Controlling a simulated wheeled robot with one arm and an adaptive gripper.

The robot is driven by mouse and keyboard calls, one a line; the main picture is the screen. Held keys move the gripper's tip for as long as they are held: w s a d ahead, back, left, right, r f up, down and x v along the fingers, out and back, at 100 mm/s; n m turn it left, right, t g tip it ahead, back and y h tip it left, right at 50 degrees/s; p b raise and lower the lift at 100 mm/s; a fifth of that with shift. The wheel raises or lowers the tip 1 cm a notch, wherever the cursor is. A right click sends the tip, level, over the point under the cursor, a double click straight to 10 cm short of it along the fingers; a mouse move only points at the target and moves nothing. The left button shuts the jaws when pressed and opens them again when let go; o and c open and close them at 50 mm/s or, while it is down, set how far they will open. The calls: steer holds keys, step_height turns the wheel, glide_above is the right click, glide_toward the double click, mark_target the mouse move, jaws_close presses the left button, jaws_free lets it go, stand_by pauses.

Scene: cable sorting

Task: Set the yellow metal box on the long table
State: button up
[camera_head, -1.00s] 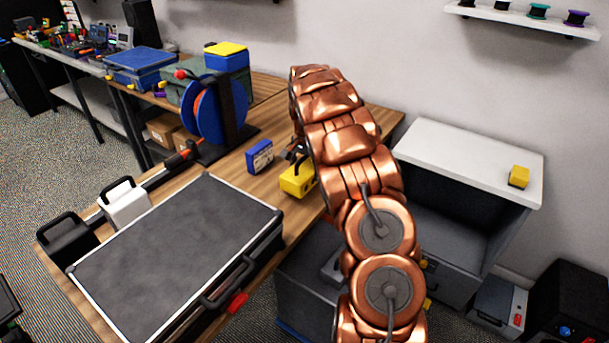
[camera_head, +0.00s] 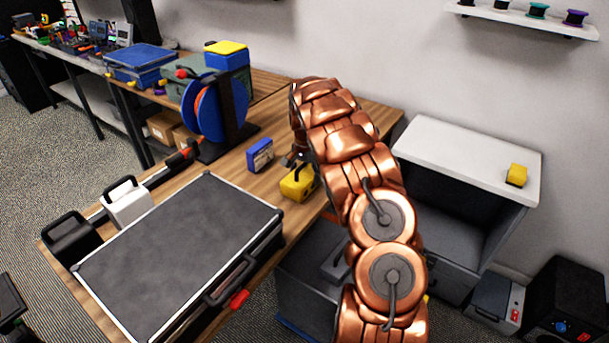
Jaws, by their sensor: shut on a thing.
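The yellow metal box (camera_head: 297,185), with a dark handle on top, is at the right edge of the long wooden table (camera_head: 243,185). It looks upright and at or just above the tabletop; I cannot tell whether it touches. My gripper (camera_head: 297,158) is at the box's upper rear side, mostly hidden by my copper-coloured arm. It is shut on the box, though its fingertips are hard to see.
A blue box (camera_head: 260,155) stands just left of the yellow one. A large dark case (camera_head: 180,255) fills the table's near part. A cable reel (camera_head: 215,108) stands behind. A white-topped cabinet (camera_head: 460,160) at right holds a small yellow block (camera_head: 516,175).

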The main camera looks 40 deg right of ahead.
steer(key=o, duration=1.7)
step_height(320, 180, up, 12)
steer(key=b, duration=0.3)
steer(key=shift+r, duration=0.1)
steer(key=shift+s+a+r, duration=0.2)
steer(key=shift+a+r, duration=0.05)
steer(key=shift+a, duration=0.15)
steer(key=s+a+r+n+g, duration=0.1)
steer(key=s+a+r+n, duration=0.2)
steer(key=s+a, duration=0.55)
steer(key=s+a+r+n, duration=0.3)
steer(key=s+a+r, duration=0.1)
steer(key=s+a, duration=0.45)
steer(key=s+a+f+n, duration=0.2)
steer(key=s+a, duration=0.2)
steer(key=s, duration=0.4)
steer(key=s+a+f+n, duration=0.2)
steer(key=s+a+n, duration=0.1)
steer(key=s, duration=0.5)
steer(key=s+a+f+n, duration=0.2)
steer(key=s+a+n, duration=0.1)
steer(key=s+a, duration=0.3)
steer(key=shift+s+g, duration=0.4)
steer(key=shift+s, duration=0.9)
steer(key=shift+r, duration=0.1)
